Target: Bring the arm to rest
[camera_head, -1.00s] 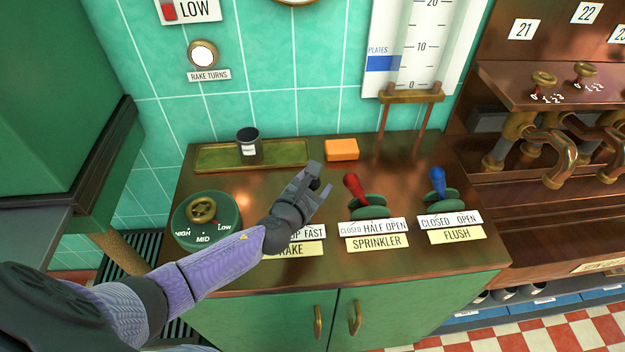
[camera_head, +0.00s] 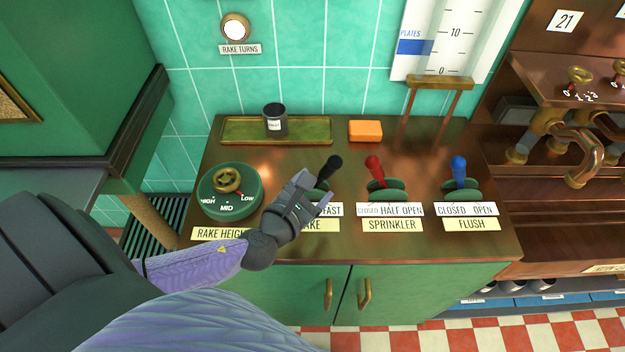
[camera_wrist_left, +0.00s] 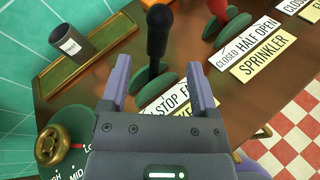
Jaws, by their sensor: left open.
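My left gripper (camera_head: 317,192) is open and empty. It hovers over the counter in front of the black rake lever (camera_head: 329,168), partly covering the lever's base and label. In the left wrist view, the black lever (camera_wrist_left: 158,38) stands just beyond and between the two spread fingers (camera_wrist_left: 160,88), and I see no grip on it. The red sprinkler lever (camera_head: 375,168) and the blue flush lever (camera_head: 459,168) stand to the right, clear of the gripper. The rake height dial (camera_head: 230,190) is left of the gripper, its brass knob near the top. My right gripper is not in view.
A dark cup (camera_head: 275,121) stands on a brass tray (camera_head: 232,131) at the back of the copper counter (camera_head: 430,245). An orange block (camera_head: 365,131) lies right of the tray. Green cabinets (camera_head: 60,60) rise at the left; pipes and valves (camera_head: 560,140) stand at the right.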

